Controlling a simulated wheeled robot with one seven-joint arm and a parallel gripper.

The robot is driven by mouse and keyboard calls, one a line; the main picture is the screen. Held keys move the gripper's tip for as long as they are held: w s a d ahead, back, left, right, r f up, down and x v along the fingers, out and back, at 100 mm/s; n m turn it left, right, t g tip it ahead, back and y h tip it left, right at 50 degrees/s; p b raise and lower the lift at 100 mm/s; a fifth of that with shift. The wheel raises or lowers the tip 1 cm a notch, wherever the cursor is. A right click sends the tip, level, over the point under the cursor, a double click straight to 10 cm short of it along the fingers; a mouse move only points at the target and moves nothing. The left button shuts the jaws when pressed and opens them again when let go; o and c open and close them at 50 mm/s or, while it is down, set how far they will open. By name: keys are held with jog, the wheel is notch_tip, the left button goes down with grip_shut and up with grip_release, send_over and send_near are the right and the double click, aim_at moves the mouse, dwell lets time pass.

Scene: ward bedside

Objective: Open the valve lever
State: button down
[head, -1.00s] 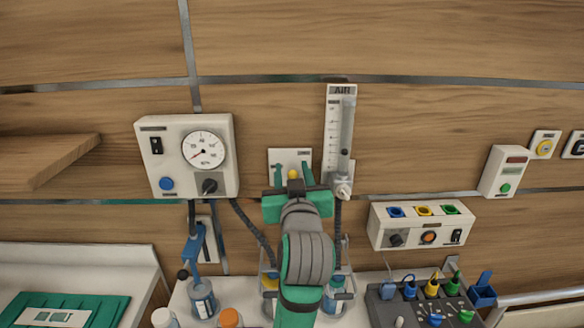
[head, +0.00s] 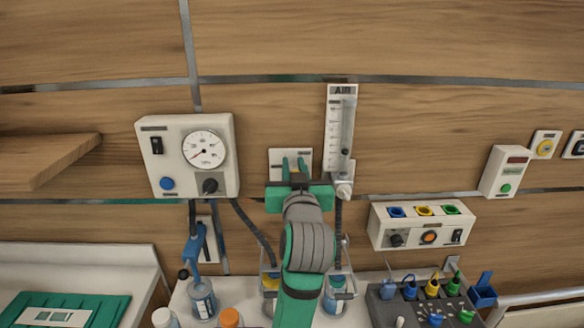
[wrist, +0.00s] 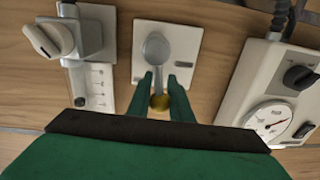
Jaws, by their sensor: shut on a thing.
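In the head view my gripper (head: 294,168) is in front of the plate and hides most of the lever.
A gauge box (head: 180,130) is on the wall to the left. An AIR flowmeter (head: 338,125) is close on the right, with a white knob (wrist: 48,40). A socket panel (head: 420,228) is further right. Bottles and a basket stand below my arm.

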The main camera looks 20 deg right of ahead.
jog(key=shift+s+d+m, duration=0.2)
jog(key=shift+d+m, duration=0.4)
jog(key=shift+m, duration=0.5)
jog(key=c, duration=1.6)
grip_release()
jog(key=v, duration=1)
jog(key=shift+s+a, duration=0.1)
jog(key=shift+s, duration=0.25)
